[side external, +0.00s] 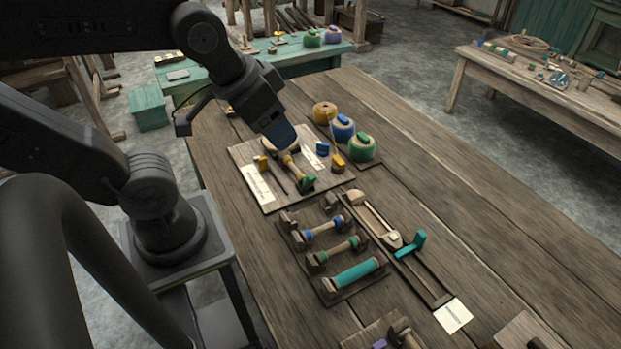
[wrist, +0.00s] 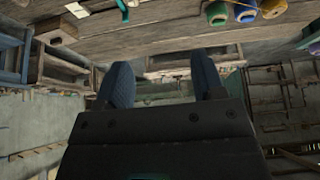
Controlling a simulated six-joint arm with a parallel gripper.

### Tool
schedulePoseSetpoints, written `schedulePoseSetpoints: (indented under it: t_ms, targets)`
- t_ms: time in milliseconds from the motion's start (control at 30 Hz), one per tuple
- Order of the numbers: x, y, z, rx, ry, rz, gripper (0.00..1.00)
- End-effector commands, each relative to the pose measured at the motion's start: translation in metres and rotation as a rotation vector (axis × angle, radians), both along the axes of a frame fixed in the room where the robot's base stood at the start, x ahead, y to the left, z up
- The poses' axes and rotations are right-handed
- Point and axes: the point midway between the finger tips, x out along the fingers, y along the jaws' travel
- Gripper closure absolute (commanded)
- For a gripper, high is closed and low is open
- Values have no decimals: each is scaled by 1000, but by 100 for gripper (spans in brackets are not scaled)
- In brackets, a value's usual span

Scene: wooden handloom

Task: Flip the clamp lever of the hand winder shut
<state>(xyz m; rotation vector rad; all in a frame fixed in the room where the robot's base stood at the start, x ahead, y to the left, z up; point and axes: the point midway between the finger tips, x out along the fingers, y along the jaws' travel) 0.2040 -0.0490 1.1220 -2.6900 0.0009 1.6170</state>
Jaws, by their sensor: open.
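A wooden board (side external: 246,154) on the bench carries what looks like the hand winder (side external: 288,172), a wooden spindle form with a green end piece (side external: 307,183). Yellow (side external: 262,163) and blue (side external: 322,148) pieces stand around it. I cannot tell which piece is the clamp lever or how it stands. My gripper (side external: 281,137) is over the far part of this board and hides some of it. In the wrist view, my gripper (wrist: 163,82) is open, with its two blue fingers apart and nothing visible between them.
Yellow (side external: 325,112), blue (side external: 342,128) and green (side external: 362,147) yarn spools stand right of the board. The bench's right side is clear.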

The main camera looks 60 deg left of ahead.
Motion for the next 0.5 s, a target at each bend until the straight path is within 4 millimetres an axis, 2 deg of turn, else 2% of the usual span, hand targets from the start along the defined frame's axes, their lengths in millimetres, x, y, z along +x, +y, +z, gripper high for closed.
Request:
schedulePoseSetpoints:
  t_ms: [33,267,500]
  targets:
    - [1,0,-1,6,10,-8,42]
    - [15,-2,-14,108,163,-120,64]
    - [40,-7,-41,294,409,-320,87]
